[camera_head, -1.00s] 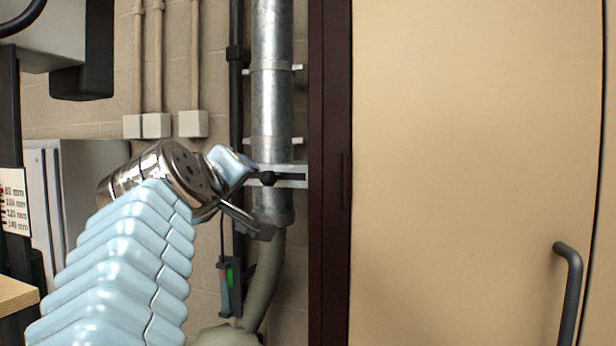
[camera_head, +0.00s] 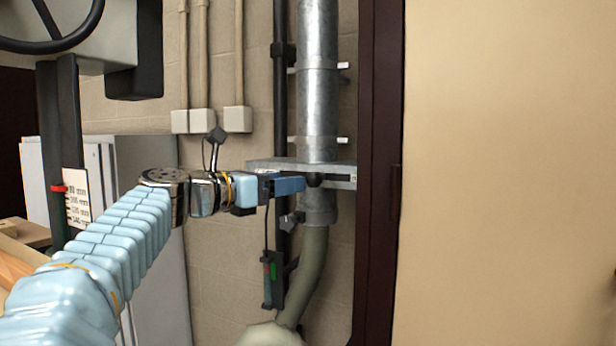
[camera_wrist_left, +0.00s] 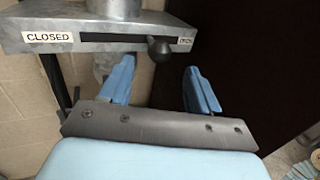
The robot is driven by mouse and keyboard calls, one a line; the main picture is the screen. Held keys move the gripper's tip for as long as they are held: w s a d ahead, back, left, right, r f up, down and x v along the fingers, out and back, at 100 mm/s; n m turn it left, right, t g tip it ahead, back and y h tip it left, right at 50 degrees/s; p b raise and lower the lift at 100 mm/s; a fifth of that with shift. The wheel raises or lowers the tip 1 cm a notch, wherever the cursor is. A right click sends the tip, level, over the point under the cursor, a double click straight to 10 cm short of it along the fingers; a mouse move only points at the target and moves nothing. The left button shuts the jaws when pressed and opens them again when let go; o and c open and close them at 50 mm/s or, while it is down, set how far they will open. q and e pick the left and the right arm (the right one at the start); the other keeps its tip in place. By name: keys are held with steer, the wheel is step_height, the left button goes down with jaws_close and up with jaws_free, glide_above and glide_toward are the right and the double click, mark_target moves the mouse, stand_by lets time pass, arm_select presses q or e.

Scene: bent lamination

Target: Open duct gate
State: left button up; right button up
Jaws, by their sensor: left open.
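The duct gate (camera_head: 345,178) is a grey metal slotted housing across the galvanized duct (camera_head: 318,110). Its black ball knob (camera_head: 314,180) sits in front of the duct. In the left wrist view the gate (camera_wrist_left: 60,52) has a CLOSED label at left and an OPEN label at right, and the knob (camera_wrist_left: 158,48) appears toward the slot's right part. My left gripper (camera_head: 300,186) is open with its blue fingertips close to the knob. In the left wrist view the fingers (camera_wrist_left: 159,68) lie either side of the knob's line, with the knob just beyond the tips. Contact cannot be told.
A dark door frame (camera_head: 378,150) and beige door (camera_head: 500,170) stand right of the duct. A black pipe (camera_head: 281,100) runs beside the duct, with a small green-marked device (camera_head: 272,280) below. A grey cabinet (camera_head: 155,255) stands at left.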

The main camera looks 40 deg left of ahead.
mark_target(308, 177)
arm_select(q)
steer(key=w, duration=0.4)
steer(key=w+d+p, duration=0.1)
steer(key=w, duration=0.1)
steer(key=shift+w, duration=0.35)
arm_select(e)
steer(key=shift+r, duration=0.7)
arm_select(q)
steer(key=shift+c, duration=0.3)
